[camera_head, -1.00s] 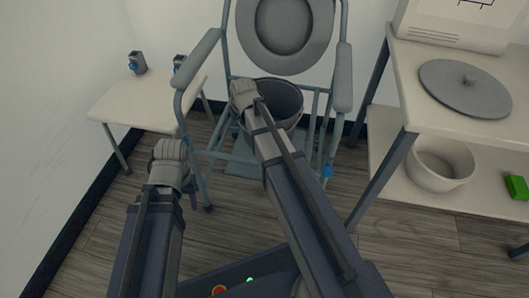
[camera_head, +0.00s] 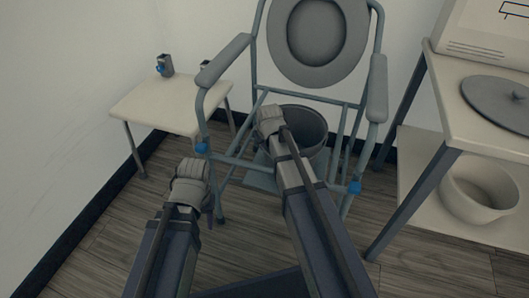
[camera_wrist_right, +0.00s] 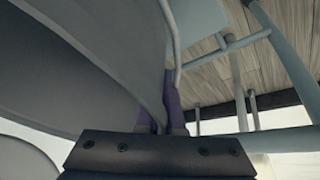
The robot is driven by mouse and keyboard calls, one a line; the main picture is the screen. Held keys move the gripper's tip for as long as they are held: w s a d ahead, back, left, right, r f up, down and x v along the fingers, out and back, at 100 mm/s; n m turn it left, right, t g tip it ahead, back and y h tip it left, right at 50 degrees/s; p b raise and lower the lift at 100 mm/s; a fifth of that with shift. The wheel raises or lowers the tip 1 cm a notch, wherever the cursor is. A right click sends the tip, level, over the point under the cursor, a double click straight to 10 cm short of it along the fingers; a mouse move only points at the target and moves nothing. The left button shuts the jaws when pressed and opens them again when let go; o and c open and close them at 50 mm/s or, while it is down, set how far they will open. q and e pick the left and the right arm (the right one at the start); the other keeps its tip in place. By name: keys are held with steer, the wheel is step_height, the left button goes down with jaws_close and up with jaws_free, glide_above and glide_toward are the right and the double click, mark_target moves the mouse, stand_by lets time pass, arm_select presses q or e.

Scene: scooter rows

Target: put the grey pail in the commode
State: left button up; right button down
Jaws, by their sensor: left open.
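The grey pail (camera_head: 314,122) is inside the commode's frame, below the raised seat lid and between the front legs. The commode (camera_head: 377,90) is a blue-grey tube chair with armrests. My right gripper (camera_head: 270,122) is at the pail's left side. In the right wrist view its purple fingers (camera_wrist_right: 164,112) are shut on the edge of the pail's wall (camera_wrist_right: 80,85), which fills the left. I cannot tell whether the pail rests on the plate (camera_head: 259,180) under it. My left gripper (camera_head: 191,178) is open, apart from the commode, to its front left; its fingertips are mostly hidden.
A small white table (camera_head: 170,108) with a small grey and blue item (camera_head: 165,64) stands at the left by the wall. At the right a shelf table (camera_head: 465,100) holds a round grey lid (camera_head: 492,98) and a pale bowl (camera_head: 462,200) below. Wood floor shows between.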

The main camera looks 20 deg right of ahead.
step_height(320, 180, down, 2)
steer(key=shift+f+b, duration=0.15)
steer(key=shift+b, duration=0.55)
arm_select(q)
step_height(320, 180, down, 2)
steer(key=shift+f, duration=0.1)
arm_select(e)
steer(key=c, duration=1.5)
jaws_free()
steer(key=o, duration=0.5)
steer(key=shift+c, duration=0.2)
arm_select(q)
step_height(320, 180, up, 11)
steer(key=p, duration=1.1)
arm_select(e)
steer(key=v, duration=1.2)
